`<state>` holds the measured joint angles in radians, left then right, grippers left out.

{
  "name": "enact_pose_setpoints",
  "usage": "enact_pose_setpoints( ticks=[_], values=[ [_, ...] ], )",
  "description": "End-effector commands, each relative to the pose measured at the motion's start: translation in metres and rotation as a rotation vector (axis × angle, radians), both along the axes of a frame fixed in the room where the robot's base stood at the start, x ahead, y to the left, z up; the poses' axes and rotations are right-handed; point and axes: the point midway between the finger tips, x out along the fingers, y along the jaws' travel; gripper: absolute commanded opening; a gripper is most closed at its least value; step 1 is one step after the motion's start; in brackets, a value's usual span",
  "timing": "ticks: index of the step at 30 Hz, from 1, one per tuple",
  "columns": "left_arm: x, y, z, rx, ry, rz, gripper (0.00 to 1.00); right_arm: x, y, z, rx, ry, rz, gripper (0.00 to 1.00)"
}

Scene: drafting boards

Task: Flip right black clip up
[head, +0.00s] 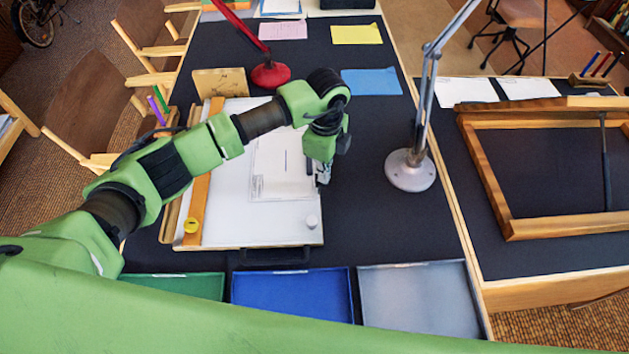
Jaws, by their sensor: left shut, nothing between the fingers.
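The white drafting board (245,232) lies on the black desk top, with a sheet of paper (281,185) on it. My left arm reaches in from the left across the board. My left gripper (323,180) points down at the board's right edge, beside the paper's upper right side. Its fingers are shut and empty. A small dark piece (309,167) just left of the fingers may be the right black clip; it is partly hidden, and I cannot tell whether it is up or down or touched. No other clip shows clearly. My right gripper is not in view.
A grey lamp (410,171) stands to the right of the gripper, a red lamp (270,74) behind my arm. Green (175,284), blue (293,293) and grey (420,298) trays line the front. A wooden frame (489,178) is on the right desk. Black desk between board and grey lamp is clear.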

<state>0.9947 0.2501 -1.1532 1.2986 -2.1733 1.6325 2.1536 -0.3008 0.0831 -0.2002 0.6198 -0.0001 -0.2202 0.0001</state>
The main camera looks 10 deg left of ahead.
Motion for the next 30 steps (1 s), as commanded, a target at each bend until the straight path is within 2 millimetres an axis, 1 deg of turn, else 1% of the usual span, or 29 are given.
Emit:
enact_pose_setpoints(
  ticks=[1,16,30],
  values=[
    [-0.005,0.002,0.002,0.003,0.012,-0.001,0.00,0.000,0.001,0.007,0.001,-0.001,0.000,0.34],
    [-0.004,0.016,0.044,0.005,0.005,0.001,0.00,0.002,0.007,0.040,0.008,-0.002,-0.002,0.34],
    [-0.004,0.017,0.045,0.005,0.003,0.002,0.00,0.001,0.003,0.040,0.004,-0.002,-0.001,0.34]
  ],
)
